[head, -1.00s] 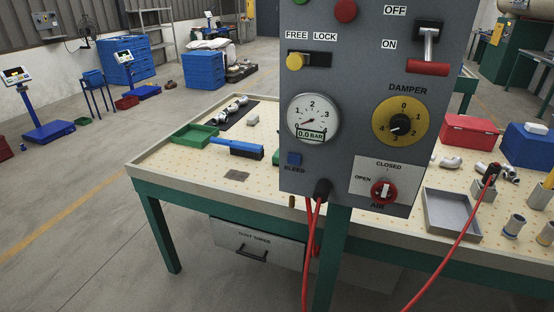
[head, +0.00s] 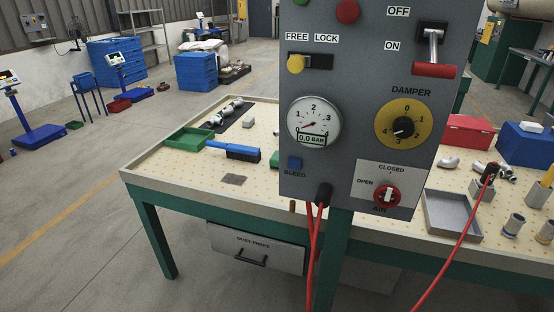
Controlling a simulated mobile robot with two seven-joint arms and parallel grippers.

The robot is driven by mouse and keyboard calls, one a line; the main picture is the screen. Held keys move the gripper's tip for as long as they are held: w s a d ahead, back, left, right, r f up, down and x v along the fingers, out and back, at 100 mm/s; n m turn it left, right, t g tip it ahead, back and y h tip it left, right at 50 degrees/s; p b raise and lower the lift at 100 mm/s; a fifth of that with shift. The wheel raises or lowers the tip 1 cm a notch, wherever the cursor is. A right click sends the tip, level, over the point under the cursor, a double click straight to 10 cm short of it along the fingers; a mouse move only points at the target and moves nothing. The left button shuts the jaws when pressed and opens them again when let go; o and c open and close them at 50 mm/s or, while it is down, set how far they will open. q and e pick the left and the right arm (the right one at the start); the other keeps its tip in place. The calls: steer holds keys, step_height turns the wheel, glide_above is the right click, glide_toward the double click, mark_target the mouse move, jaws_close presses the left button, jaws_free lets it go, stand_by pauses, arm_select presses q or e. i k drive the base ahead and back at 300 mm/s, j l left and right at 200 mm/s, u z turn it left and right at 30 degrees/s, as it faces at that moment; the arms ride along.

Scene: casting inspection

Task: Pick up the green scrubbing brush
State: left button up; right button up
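A small green piece (head: 275,158) shows on the workbench at the left edge of the grey control panel. The panel hides most of it, so I cannot tell whether it is the green scrubbing brush. A brush with a blue handle and dark bristles (head: 232,152) lies to its left on the bench. No other green brush is visible. Neither of my grippers is in view.
The control panel (head: 350,180) stands in front of the workbench (head: 180,190) and blocks its middle. A green tray (head: 192,139) lies at the bench's left, a grey tray (head: 452,214) at its right. Red hoses (head: 314,245) hang in front.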

mark_target(275, 160)
steer(key=i+j+z, duration=0.1)
steer(key=i+j, duration=0.15)
steer(key=j, duration=0.15)
steer(key=i+j, duration=0.2)
steer(key=j, duration=0.2)
steer(key=i+j+z, duration=0.15)
steer(key=j, duration=0.25)
steer(key=i+j+z, duration=0.1)
steer(key=i+j, duration=0.15)
steer(key=j, duration=0.2)
steer(key=i+j+z, duration=0.1)
steer(key=j, duration=0.35)
steer(key=i+j, duration=0.25)
steer(key=j, duration=0.2)
steer(key=i+j+z, duration=0.15)
steer(key=j, duration=0.3)
steer(key=i+j+z, duration=0.1)
steer(key=j, duration=0.4)
steer(key=i, duration=0.1)
